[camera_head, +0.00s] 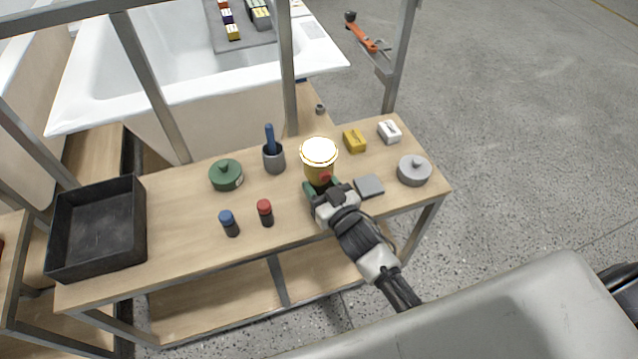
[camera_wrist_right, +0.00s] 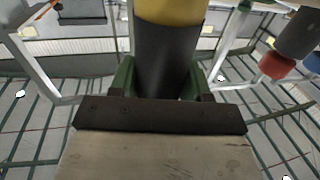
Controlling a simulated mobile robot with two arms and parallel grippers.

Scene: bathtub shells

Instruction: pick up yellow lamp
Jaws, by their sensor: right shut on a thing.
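The yellow lamp (camera_head: 319,165) stands upright near the middle right of the wooden workbench, with a bright glowing top. In the right wrist view its dark lower body and yellow upper part (camera_wrist_right: 168,12) rise between the green fingers. My right gripper (camera_head: 322,190) is shut on the lamp from the bench's front side; the right wrist view shows the fingers (camera_wrist_right: 164,82) on both sides of the dark body. Whether the lamp's base touches the bench is hidden behind the gripper. My left gripper is not in view.
Metal posts rise behind.

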